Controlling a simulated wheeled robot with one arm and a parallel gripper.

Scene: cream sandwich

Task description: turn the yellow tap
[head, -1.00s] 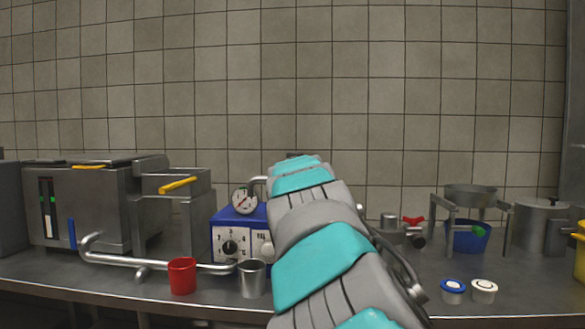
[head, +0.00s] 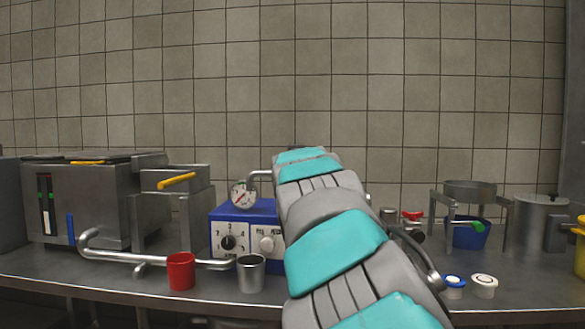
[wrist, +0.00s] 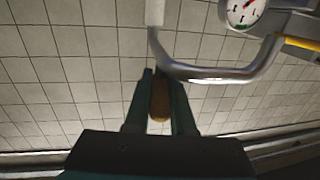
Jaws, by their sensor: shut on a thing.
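In the wrist view my gripper (wrist: 160,82) is shut on a dull yellow-brown, rounded piece (wrist: 160,103), which looks like the yellow tap's handle. It lies lengthwise between the two dark fingers. A bent metal pipe (wrist: 205,73) passes just beyond the fingertips. In the head view my teal and grey arm hides the gripper and the tap.
A blue box with dials (head: 230,237) and a gauge (head: 243,194) stands left of my arm. A red cup (head: 181,271) and a metal cup (head: 250,273) stand in front. Two small lidded jars (head: 484,287) are at right, near a blue container (head: 470,236).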

